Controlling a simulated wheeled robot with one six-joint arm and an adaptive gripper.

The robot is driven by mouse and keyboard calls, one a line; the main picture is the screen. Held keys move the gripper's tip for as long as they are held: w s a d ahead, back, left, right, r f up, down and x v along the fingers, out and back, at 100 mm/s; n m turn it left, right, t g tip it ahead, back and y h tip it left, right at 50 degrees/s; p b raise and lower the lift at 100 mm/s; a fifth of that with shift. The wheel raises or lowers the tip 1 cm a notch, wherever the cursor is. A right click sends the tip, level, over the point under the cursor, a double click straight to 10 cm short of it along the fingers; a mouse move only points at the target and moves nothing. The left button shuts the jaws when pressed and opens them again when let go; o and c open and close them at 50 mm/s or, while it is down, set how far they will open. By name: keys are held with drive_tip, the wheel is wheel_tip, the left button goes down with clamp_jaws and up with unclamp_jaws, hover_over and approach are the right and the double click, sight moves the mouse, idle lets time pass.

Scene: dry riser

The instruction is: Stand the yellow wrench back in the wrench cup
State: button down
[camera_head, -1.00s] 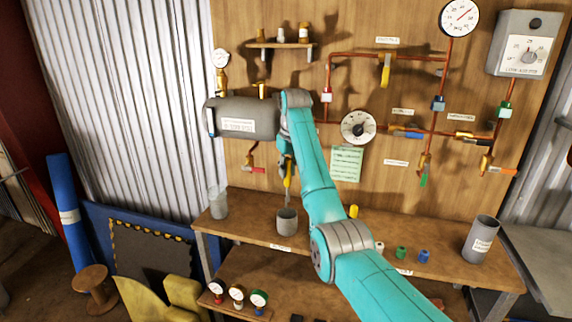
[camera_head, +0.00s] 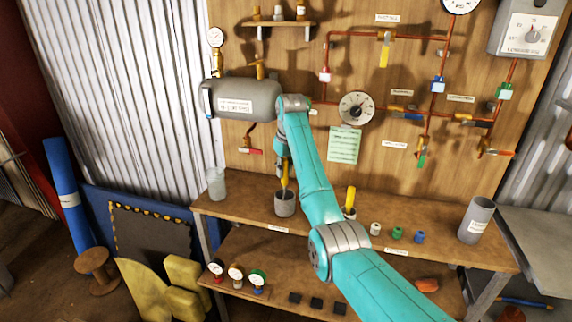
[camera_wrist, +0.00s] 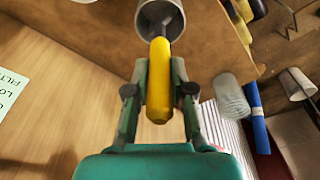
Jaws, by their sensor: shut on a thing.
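The yellow wrench (camera_head: 285,174) hangs roughly upright over the grey wrench cup (camera_head: 285,206) on the upper bench shelf. Its lower end reaches the cup's mouth and seems to be inside it; how deep I cannot tell. In the wrist view the yellow handle (camera_wrist: 159,85) lies between the fingers of my gripper (camera_wrist: 160,88), which is shut on it. The cup's rim (camera_wrist: 142,22) shows just beyond the handle, with the metal end of the wrench at its opening. My gripper is partly hidden by my arm in the head view (camera_head: 283,158).
A clear cup (camera_head: 216,184) stands left of the wrench cup. A large grey cylinder (camera_head: 245,97) is on the wall above. A yellow-topped item (camera_head: 350,199), small coloured fittings (camera_head: 397,233) and a tall grey tube (camera_head: 476,220) stand to the right. Pipes and valves cover the board.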

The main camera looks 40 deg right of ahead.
sight(286, 161)
drive_tip(key=shift+f, duration=1.75)
drive_tip(key=c, duration=0.9)
unclamp_jaws()
drive_tip(key=shift+f, duration=0.1)
drive_tip(key=shift+s+r, duration=0.2)
drive_tip(key=shift+r, duration=1.05)
drive_tip(key=shift+s+r, duration=0.2)
drive_tip(key=shift+r, duration=1)
drive_tip(key=shift+s+r, duration=0.2)
drive_tip(key=shift+r, duration=1.05)
